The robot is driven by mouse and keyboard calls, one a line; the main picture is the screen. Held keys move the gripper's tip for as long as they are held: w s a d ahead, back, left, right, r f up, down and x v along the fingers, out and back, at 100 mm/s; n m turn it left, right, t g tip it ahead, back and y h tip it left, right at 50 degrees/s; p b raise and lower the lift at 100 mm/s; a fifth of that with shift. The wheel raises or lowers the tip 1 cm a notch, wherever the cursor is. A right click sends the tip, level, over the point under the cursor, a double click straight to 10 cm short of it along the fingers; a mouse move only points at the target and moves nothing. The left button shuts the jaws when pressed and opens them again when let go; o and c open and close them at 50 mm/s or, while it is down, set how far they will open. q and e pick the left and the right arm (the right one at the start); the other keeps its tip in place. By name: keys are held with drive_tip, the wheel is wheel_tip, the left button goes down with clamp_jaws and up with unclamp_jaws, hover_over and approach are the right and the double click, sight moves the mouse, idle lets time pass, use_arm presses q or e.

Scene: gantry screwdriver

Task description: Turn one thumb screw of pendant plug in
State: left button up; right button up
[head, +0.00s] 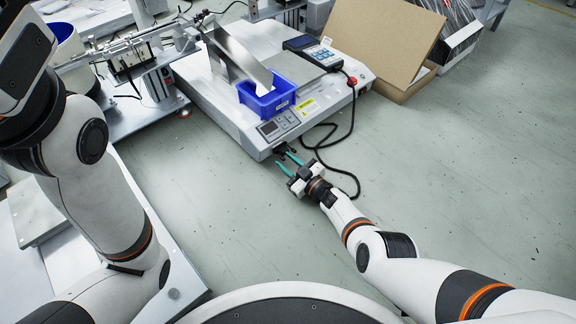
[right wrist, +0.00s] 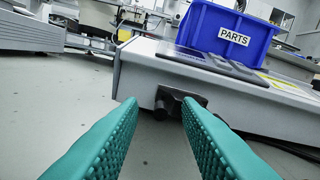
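The black pendant plug (head: 281,149) sits on the front face of the grey gantry machine (head: 262,148), below its small panel. In the right wrist view the plug (right wrist: 200,101) has a dark round knob, which looks like a thumb screw (right wrist: 163,104), at its left. My right gripper (head: 287,163) is open, its teal fingers pointing at the plug. In the right wrist view the knob shows between the open fingertips (right wrist: 160,101), beyond them; I cannot tell whether they touch it. The left arm shows at the left, but its gripper is out of view.
A blue PARTS bin (head: 267,98) stands on the machine above the panel. The pendant (head: 313,50) lies behind it. A black cable (head: 334,135) loops over the floor beside my right gripper. A cardboard box (head: 388,45) stands behind. The floor to the right is clear.

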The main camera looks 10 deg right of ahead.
clamp_jaws()
drive_tip(key=shift+m, duration=0.4)
drive_tip(key=m, duration=0.2)
drive_tip(key=shift+m, duration=2)
unclamp_jaws()
